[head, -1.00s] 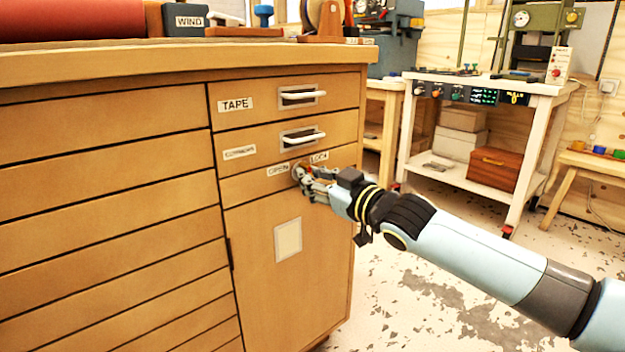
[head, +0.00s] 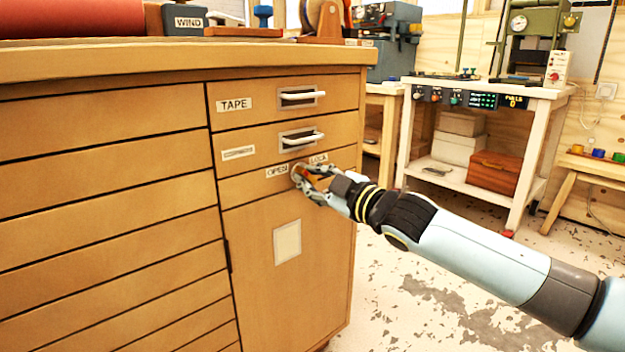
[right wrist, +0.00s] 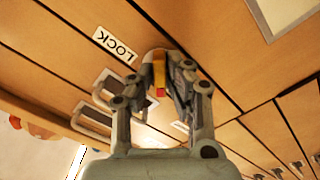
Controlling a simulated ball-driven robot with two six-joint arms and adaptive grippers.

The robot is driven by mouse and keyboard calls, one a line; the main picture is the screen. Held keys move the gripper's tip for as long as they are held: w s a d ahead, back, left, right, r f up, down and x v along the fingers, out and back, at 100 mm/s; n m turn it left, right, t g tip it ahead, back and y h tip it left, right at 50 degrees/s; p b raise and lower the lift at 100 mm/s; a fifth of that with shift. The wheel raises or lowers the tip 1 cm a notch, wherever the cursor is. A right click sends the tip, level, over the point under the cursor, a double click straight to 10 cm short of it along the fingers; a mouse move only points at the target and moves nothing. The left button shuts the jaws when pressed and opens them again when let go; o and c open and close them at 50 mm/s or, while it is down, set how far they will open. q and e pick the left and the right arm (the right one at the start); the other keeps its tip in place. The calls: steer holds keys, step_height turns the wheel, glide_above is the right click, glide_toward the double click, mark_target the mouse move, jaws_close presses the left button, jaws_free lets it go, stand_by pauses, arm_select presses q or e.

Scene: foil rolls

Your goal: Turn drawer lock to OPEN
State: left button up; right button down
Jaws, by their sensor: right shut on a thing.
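The drawer lock (head: 297,170) is on the narrow front panel of the wooden cabinet, between an OPEN label (head: 277,171) on its left and a LOCK label (head: 318,159) on its right. My right gripper (head: 303,179) is at the lock, its fingers closed around the knob. In the right wrist view, the fingers (right wrist: 167,85) grip a yellow-orange knob (right wrist: 159,70) with a red mark, and the LOCK label (right wrist: 115,45) shows beside it. The fingers hide much of the knob, so its exact pointing is hard to tell. My left gripper is not in view.
Two drawers with white handles (head: 300,137) sit just above the lock, one labelled TAPE (head: 234,104). A blank pale plate (head: 287,242) is on the door below. A white workbench (head: 480,85) stands behind at right. Open floor lies right of the cabinet.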

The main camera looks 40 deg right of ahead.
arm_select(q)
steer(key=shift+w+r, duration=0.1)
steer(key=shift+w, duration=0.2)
arm_select(e)
steer(key=shift+f, duration=0.1)
steer(key=c, duration=1.3)
jaws_free()
steer(key=shift+c, duration=0.2)
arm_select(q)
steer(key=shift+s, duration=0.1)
